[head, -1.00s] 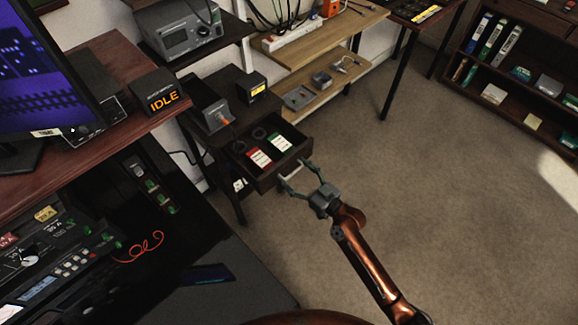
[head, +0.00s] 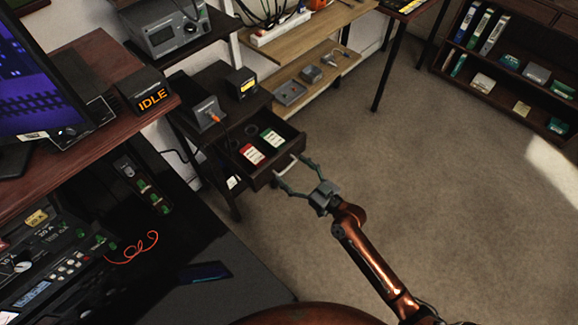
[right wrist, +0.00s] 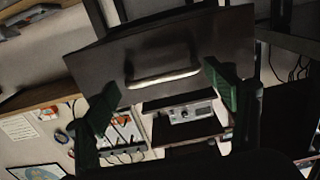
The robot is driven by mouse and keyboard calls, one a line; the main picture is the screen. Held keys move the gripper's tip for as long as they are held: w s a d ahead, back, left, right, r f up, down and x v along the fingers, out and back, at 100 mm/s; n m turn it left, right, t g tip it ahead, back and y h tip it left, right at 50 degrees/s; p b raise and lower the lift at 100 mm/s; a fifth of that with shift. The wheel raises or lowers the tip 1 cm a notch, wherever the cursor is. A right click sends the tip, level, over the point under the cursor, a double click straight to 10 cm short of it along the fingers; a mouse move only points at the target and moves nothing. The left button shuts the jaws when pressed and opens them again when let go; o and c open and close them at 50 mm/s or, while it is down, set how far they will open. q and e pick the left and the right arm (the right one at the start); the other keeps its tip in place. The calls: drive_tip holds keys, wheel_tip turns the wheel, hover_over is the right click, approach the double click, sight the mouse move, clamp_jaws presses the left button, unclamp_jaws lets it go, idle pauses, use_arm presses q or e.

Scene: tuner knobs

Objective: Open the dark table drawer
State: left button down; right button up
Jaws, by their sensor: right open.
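The dark table (head: 211,82) stands left of centre in the head view. Its drawer (head: 300,146) is pulled out, with a red-and-white card (head: 252,154) and a green-and-white card (head: 272,137) inside. The pale bar handle (head: 287,166) is on the drawer front. My right gripper (head: 291,170) is open at the handle, its fingers spread toward the handle's two ends. In the right wrist view the handle (right wrist: 163,78) lies between the open fingers (right wrist: 162,84), with gaps on both sides; the dark drawer front (right wrist: 160,50) fills the upper middle. My left gripper is out of view.
A device with an orange part (head: 206,114) and a small box with a yellow label (head: 242,83) stand on the dark table. A desk with an IDLE sign (head: 152,98) is at left. Open carpet (head: 430,190) lies right of the drawer. A bookshelf (head: 520,75) stands far right.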

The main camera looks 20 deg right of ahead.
drive_tip(key=v, duration=1)
drive_tip(key=shift+w+d, duration=0.1)
drive_tip(key=s+d+f+m+g+h, duration=0.1)
drive_tip(key=s+d+f+g+h, duration=0.15)
drive_tip(key=s+f, duration=0.55)
drive_tip(key=s+d+f+m+g+h, duration=0.1)
drive_tip(key=s+d+f+g, duration=0.3)
drive_tip(key=f, duration=0.9)
drive_tip(key=s+f+m+g+h, duration=0.1)
drive_tip(key=s+f+g+h, duration=0.1)
drive_tip(key=s+f, duration=0.65)
drive_tip(key=s+d+f+m+g+h, duration=0.2)
drive_tip(key=s+d+f+g, duration=0.15)
drive_tip(key=s+f, duration=0.75)
use_arm(q)
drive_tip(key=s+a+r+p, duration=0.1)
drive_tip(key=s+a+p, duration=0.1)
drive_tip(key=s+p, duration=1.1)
drive_tip(key=p, duration=0.5)
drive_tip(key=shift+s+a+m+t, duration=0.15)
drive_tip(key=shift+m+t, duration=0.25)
use_arm(e)
drive_tip(key=s+d+f+g+h, duration=0.1)
drive_tip(key=s, duration=1.3)
drive_tip(key=s+d+f+g+h, duration=0.1)
drive_tip(key=s+d+g, duration=0.1)
drive_tip(key=s, duration=1.3)
drive_tip(key=shift+d, duration=0.2)
